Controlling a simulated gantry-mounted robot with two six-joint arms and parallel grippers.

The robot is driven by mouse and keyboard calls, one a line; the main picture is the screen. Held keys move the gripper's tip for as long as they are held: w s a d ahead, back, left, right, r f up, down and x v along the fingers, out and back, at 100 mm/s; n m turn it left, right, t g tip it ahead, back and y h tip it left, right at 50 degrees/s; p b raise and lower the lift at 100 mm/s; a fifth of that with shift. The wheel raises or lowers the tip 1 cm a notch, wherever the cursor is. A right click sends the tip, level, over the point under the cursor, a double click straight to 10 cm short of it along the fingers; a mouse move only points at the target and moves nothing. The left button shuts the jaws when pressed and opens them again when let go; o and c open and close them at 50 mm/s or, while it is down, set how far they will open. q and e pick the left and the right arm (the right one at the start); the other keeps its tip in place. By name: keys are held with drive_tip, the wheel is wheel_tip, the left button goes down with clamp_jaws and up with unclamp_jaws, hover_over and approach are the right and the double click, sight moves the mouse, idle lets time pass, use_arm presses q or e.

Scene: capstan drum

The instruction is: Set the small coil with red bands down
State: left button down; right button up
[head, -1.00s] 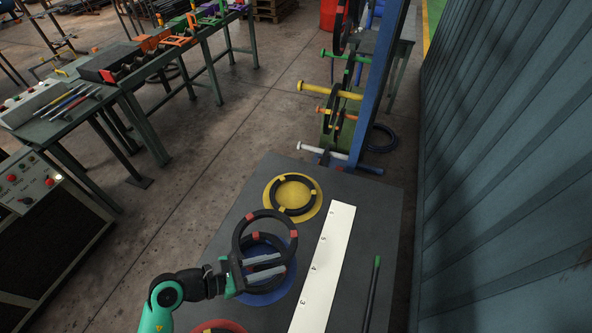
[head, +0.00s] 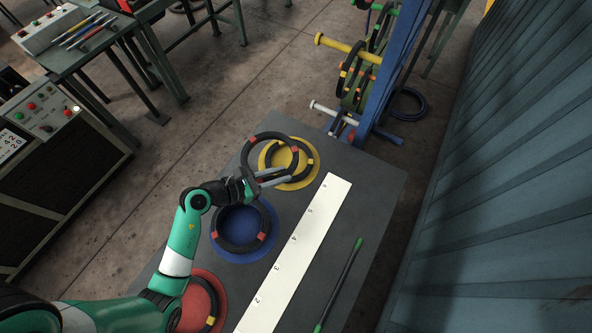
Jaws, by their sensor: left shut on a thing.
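My left gripper (head: 272,178) is shut on a dark coil with red bands (head: 270,136). The gripper grips it at its near edge, and the coil overlaps the yellow disc (head: 297,185) in the head view. It looks held above the disc; the gap is hard to judge. A coil with yellow bands (head: 304,171) lies on the yellow disc, partly hidden by the gripper and held coil. Another dark coil with red bands (head: 220,240) lies on the blue disc (head: 243,224). My right gripper is not in view.
A red disc (head: 195,308) with a dark coil is partly behind my left arm. A white numbered strip (head: 296,238) and a dark rod with green ends (head: 340,285) lie on the grey table (head: 375,195). A blue stand with colored pegs (head: 385,80) rises beyond the far edge.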

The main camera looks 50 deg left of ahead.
use_arm(q)
drive_tip(key=b, duration=0.3)
hover_over(298, 176)
drive_tip(key=s, duration=0.1)
wheel_tip(298, 176, down, 6)
drive_tip(key=shift+s, duration=0.15)
drive_tip(key=shift+w+f+b, duration=0.2)
drive_tip(key=shift+w+b, duration=0.1)
drive_tip(key=shift+w, duration=0.1)
drive_tip(key=shift+w+f+b, duration=0.2)
drive_tip(key=shift+f+b, duration=0.95)
drive_tip(key=shift+f, duration=0.75)
drive_tip(key=shift+r, duration=0.1)
drive_tip(key=c, duration=0.7)
unclamp_jaws()
drive_tip(key=shift+f, duration=0.2)
